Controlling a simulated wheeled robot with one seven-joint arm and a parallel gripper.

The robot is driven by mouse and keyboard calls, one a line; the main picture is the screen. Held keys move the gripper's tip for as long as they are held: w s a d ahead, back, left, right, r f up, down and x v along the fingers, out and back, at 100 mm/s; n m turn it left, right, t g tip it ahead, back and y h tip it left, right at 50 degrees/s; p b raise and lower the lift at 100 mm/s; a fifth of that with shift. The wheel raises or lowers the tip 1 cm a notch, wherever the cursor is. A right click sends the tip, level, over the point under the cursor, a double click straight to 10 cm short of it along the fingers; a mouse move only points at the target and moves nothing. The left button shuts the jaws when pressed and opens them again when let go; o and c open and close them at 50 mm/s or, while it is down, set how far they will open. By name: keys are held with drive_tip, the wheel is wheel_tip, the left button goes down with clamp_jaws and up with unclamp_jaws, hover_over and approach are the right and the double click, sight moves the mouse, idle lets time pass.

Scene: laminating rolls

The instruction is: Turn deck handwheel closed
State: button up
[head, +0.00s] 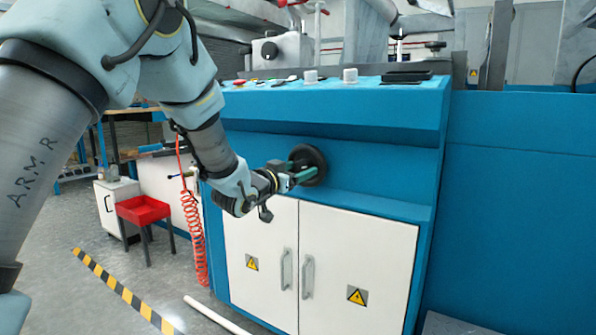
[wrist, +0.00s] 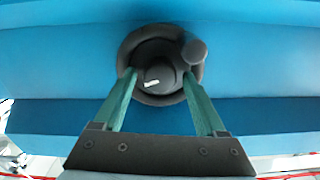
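The handwheel (head: 318,157) is a black wheel on the sloping blue front of the machine, above the white doors. In the wrist view the handwheel (wrist: 152,98) faces me, with a round hub, a small white mark on it and a knob at the upper right of its rim. My gripper (head: 300,169) reaches to the wheel from the left. In the wrist view its two green fingers (wrist: 159,78) are spread apart, one on each side of the hub, with their tips over the wheel. I cannot tell whether they touch the hub. The wheel's left part is partly hidden in the head view.
White cabinet doors (head: 355,270) with handles and warning labels are below the wheel. A control deck (head: 340,84) with knobs runs above. A red coiled hose (head: 194,240) hangs at the left, near a red tray (head: 144,209). A white tube (head: 217,316) lies on the floor.

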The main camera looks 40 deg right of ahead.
clamp_jaws()
idle(0.3)
drive_tip(key=shift+m, duration=0.3)
drive_tip(key=m+b, duration=0.2)
drive_tip(key=shift+f+m, duration=0.15)
drive_tip(key=shift+m, duration=0.15)
drive_tip(key=m+b, duration=0.3)
drive_tip(key=m, duration=0.1)
drive_tip(key=shift+m+b, duration=0.3)
drive_tip(key=m+b, duration=0.2)
drive_tip(key=m, duration=0.1)
drive_tip(key=shift+m+b, duration=0.3)
drive_tip(key=shift+b, duration=0.1)
drive_tip(key=shift+m+b, duration=1.75)
drive_tip(key=shift+m, duration=0.45)
